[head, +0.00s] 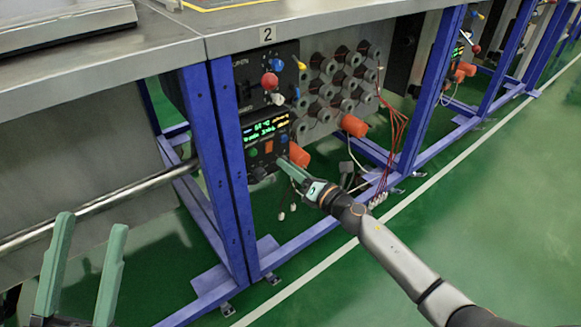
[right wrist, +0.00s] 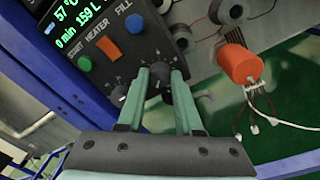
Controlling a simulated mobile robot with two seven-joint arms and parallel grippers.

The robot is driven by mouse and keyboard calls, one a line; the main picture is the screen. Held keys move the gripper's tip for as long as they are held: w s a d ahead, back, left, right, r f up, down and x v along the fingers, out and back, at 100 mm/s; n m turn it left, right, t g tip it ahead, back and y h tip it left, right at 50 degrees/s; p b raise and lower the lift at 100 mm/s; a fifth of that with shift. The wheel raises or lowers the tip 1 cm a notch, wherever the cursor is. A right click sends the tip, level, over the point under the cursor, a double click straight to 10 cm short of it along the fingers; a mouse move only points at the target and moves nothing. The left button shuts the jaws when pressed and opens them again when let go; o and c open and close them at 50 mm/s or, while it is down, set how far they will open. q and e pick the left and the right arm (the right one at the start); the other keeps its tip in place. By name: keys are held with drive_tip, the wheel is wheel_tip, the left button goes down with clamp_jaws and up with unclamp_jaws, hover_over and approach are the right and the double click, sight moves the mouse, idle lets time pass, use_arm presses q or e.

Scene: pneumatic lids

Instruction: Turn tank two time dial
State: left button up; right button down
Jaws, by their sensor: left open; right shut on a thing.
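The control panel (head: 265,137) of tank two is mounted under the bench, below the number 2 label (head: 267,35). In the right wrist view, the panel's display (right wrist: 66,28) reads 57 °C, 0 min and 159 L. My right gripper (head: 284,163) is at the panel's lower edge. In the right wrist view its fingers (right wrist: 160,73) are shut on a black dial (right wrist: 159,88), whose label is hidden. A second black dial (right wrist: 118,95) sits just left of the fingers. My left gripper (head: 91,222) is open and empty, away from the panel at lower left.
An orange button (right wrist: 107,48), a blue button (right wrist: 134,23) and a green button (right wrist: 84,63) sit above the dials. An orange cylinder (right wrist: 239,63) with cables protrudes to the right. Blue frame posts (head: 228,170) stand left of the panel. The green floor in front is open.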

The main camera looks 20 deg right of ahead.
drive_tip(key=shift+m, duration=0.3)
use_arm(q)
wheel_tip(320, 180, up, 7)
drive_tip(key=p, duration=0.7)
drive_tip(key=shift+s+a+m, duration=0.15)
drive_tip(key=shift+a+m, duration=0.2)
drive_tip(key=shift+m, duration=0.05)
use_arm(e)
drive_tip(key=m, duration=1)
drive_tip(key=m+t+h, duration=0.1)
drive_tip(key=m, duration=1)
drive_tip(key=shift+a+f+m, duration=0.1)
drive_tip(key=shift+m, duration=0.2)
use_arm(q)
drive_tip(key=shift+r, duration=0.1)
use_arm(e)
drive_tip(key=c, duration=0.6)
unclamp_jaws()
